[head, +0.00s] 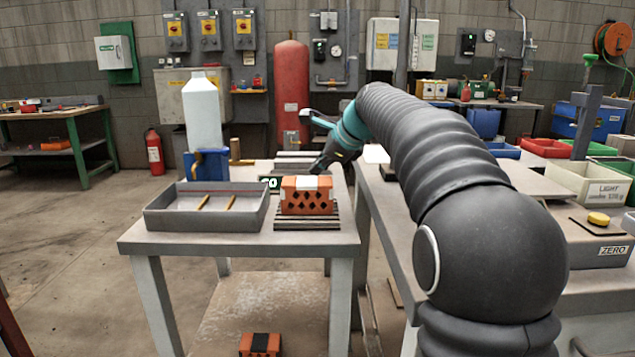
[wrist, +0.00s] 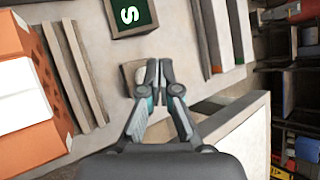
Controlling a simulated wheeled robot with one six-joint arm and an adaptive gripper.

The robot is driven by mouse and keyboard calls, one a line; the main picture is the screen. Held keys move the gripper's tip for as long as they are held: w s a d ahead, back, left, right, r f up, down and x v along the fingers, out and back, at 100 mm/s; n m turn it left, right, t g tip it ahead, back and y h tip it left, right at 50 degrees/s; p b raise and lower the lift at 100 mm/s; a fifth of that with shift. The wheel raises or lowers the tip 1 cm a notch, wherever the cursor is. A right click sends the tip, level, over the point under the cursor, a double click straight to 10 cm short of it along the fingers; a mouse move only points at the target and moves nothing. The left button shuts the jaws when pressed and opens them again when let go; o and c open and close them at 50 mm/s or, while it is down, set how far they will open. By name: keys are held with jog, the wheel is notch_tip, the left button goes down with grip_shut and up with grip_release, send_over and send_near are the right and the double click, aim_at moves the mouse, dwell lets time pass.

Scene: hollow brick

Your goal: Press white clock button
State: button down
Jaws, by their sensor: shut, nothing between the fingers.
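In the head view my gripper (head: 322,165) is low over the table, behind the brick.
An orange hollow brick (head: 306,196) with a white band sits on a slatted stand (head: 307,220). A grey tray (head: 165,222) with two sticks is at left, with a white bottle (head: 202,112) behind it. A second table (head: 392,205) with bins stands right.

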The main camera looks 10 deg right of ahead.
jog(key=shift+f, duration=0.15)
jog(key=shift+f, duration=0.3)
jog(key=shift+f, duration=0.35)
dwell(0.9)
jog(key=shift+r, duration=0.1)
jog(key=shift+r+p, duration=0.7)
jog(key=shift+p, duration=0.1)
notch_tip(320, 180, up, 3)
jog(key=p, duration=0.3)
jog(key=shift+r+p, duration=0.3)
jog(key=shift+r, duration=0.7)
